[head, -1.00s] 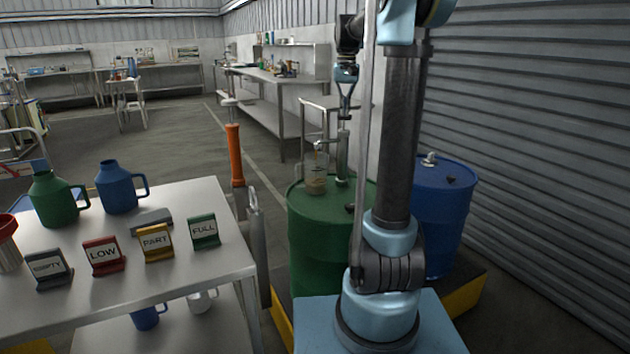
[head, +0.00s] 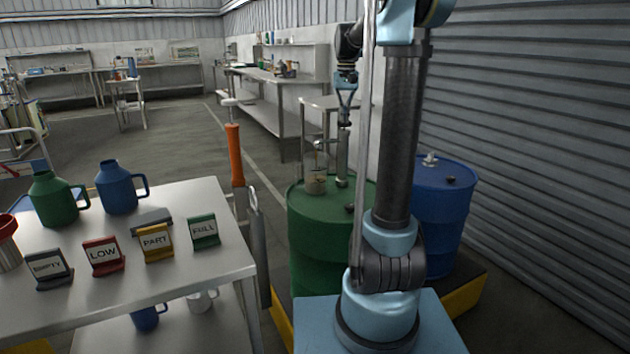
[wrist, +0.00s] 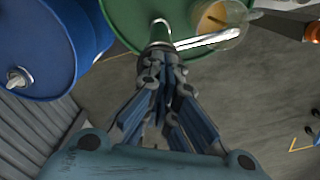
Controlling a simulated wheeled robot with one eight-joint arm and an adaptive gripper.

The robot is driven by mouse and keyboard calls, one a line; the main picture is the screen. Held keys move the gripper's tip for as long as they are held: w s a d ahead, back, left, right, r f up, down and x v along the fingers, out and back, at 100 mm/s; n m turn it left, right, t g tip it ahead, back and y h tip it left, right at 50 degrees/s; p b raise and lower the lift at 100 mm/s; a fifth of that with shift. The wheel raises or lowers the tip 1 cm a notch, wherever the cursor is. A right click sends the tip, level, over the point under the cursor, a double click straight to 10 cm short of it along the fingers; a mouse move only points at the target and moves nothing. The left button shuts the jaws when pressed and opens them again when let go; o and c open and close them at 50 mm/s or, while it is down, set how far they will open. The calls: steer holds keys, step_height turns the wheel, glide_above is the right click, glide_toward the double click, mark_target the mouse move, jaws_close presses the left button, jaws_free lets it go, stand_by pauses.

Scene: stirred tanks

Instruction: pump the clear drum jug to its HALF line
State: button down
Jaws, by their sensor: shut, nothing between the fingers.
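The clear jug (head: 316,172) stands on top of the green drum (head: 318,225), left of the hand pump (head: 342,158). Tan liquid covers its lower part; its line marks are too small to read. In the wrist view the jug (wrist: 222,18) lies under the pump's pale spout (wrist: 205,40). My gripper (head: 345,122) is shut and empty, pointing down at the top of the upright pump, seemingly touching it. In the wrist view my gripper (wrist: 161,48) hides most of the pump's top.
A blue drum (head: 442,215) stands to the right, near the corrugated wall. The table (head: 225,268) at left holds a green jug (head: 54,200), a blue jug (head: 117,188) and several level signs, including a FULL sign (head: 204,232). An orange-handled post (head: 235,155) stands between table and green drum.

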steer(key=shift+f, duration=0.25)
steer(key=shift+r, duration=3.8)
steer(key=shift+f, duration=1.2)
steer(key=shift+r, duration=1.2)
steer(key=shift+r, duration=0.1)
steer(key=shift+r, duration=2.45)
